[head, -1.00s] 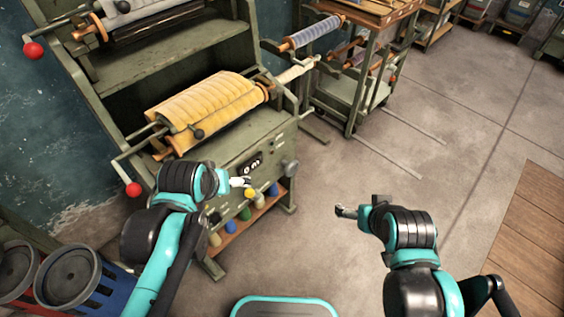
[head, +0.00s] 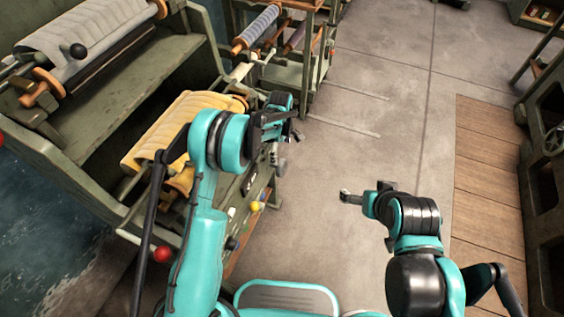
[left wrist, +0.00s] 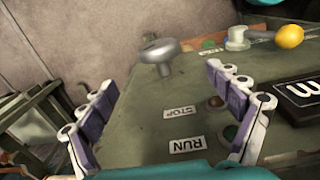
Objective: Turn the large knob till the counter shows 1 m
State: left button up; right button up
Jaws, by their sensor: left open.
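The large grey knob (left wrist: 160,52) stands out from the green machine panel in the left wrist view, ahead of my left gripper (left wrist: 165,110). The fingers are open and apart, with nothing between them. The knob also shows in the head view (head: 281,166), just below my left gripper (head: 290,130). The counter (left wrist: 297,92) is cut off at the right edge of the wrist view; an "m" shows on its black face, but I cannot read its digits. My right gripper (head: 350,197) is over bare floor, away from the machine; its fingers are too small to judge.
RUN (left wrist: 198,145) and STOP (left wrist: 178,112) labels sit on the panel beside buttons. A yellow-ended lever (left wrist: 289,36) stands near the counter. A yellow padded roll (head: 160,135) lies in the machine.

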aim_at(282, 169)
pick_arm(q)
jog(key=shift+w+d+f, duration=0.1)
jog(key=shift+w+f, duration=0.15)
jog(key=shift+f, duration=0.8)
notch_tip(282, 169, down, 12)
jog(key=b, duration=0.4)
jog(key=shift+r, duration=0.2)
jog(key=c, duration=1.2)
